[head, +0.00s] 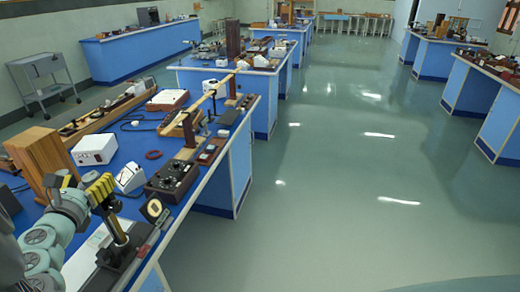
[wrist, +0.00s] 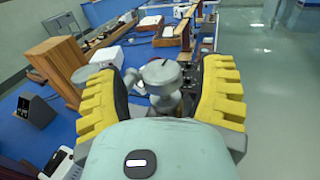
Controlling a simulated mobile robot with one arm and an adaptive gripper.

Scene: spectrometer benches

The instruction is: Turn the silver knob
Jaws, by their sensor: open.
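In the wrist view, a silver knob (wrist: 161,73) with a round flat top and a small dark mark shows between the fingers, with more grey metal below it. My gripper (wrist: 161,88) is open, its yellow padded fingers standing on either side of the knob. I see a gap on both sides, but cannot tell how far the knob lies beyond the fingertips. In the head view my gripper (head: 99,186) is over the near end of the blue bench (head: 213,172). The knob cannot be made out clearly there, as my arm and fingers cover that area.
A wooden box (head: 38,158) stands left of my gripper. A white box (head: 95,149), a white meter (head: 130,177) and a black dial box (head: 172,181) stand beyond it. A round-faced piece (head: 153,208) is close on the right. The floor (head: 310,200) right of the bench is clear.

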